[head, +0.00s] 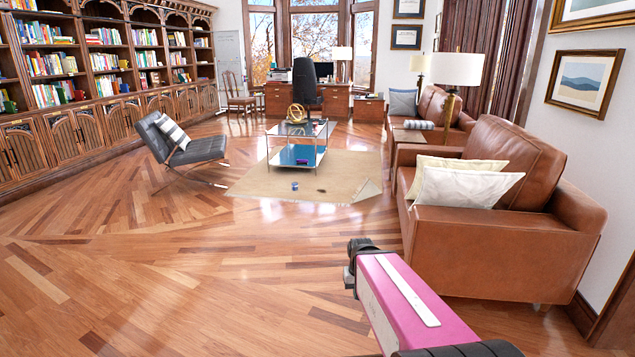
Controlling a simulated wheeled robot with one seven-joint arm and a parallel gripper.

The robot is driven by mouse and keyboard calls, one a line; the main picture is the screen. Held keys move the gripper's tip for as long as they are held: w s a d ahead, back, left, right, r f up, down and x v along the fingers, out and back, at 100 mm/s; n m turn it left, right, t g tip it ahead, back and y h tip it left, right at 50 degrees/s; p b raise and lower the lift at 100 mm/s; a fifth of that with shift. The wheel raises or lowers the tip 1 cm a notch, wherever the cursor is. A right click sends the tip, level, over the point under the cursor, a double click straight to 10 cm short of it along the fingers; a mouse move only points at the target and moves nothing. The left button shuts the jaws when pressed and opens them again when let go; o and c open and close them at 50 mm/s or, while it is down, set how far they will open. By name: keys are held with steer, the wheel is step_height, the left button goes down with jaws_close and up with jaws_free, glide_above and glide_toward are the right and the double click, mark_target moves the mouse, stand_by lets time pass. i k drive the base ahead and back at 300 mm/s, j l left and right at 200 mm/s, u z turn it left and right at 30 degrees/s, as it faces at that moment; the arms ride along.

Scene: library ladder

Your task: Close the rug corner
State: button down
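The beige rug (258,183) lies flat on the wood floor in the middle distance, under the glass coffee table. Its near right corner (367,190) is folded up and over, showing a paler underside near the brown leather sofa. My pink arm link (402,300) reaches in from the bottom edge, right of centre, with a black joint at its far end. It is well short of the rug. I see no gripper fingers.
The brown leather sofa (452,252) stands close on the right. The coffee table (318,148) stands on the rug, with a small blue object (295,186) in front. A black lounge chair (198,150) is left. The floor between me and the rug is clear.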

mark_target(369, 189)
steer(key=i, duration=1.8)
steer(key=i+z, duration=0.15)
steer(key=i, duration=0.45)
steer(key=i+j+z, duration=0.1)
steer(key=i, duration=0.45)
steer(key=i+j+z, duration=0.15)
steer(key=i, duration=0.45)
steer(key=i+j+z, duration=0.1)
steer(key=i+z, duration=0.2)
steer(key=i, duration=0.2)
steer(key=i+j+z, duration=0.25)
steer(key=i, duration=0.25)
steer(key=i+j+z, duration=0.3)
steer(key=i, duration=0.15)
